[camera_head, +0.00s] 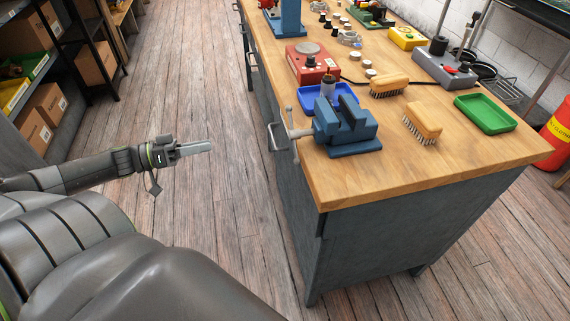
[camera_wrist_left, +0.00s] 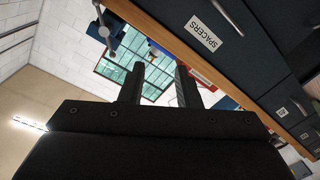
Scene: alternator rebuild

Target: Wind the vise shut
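The blue vise (camera_head: 350,138) sits at the near left edge of the wooden workbench. Its two jaws stand apart with a gap between them. Its grey handle bar (camera_head: 292,134) hangs upright on the left side, out past the bench edge. A light bar beside a blue part, probably the vise handle, shows in the left wrist view (camera_wrist_left: 102,28). My left gripper (camera_head: 208,147) is over the floor, well left of the handle and touching nothing. In the wrist view its two dark fingers (camera_wrist_left: 158,70) stand apart with nothing between them. My right gripper is not seen.
A blue tray (camera_head: 309,103) lies behind the vise, with a dark cylinder (camera_head: 327,87) near it. Two brushes (camera_head: 424,118) and a green tray (camera_head: 485,125) lie to the right. A red device (camera_head: 301,70) stands farther back. The floor between gripper and bench is clear.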

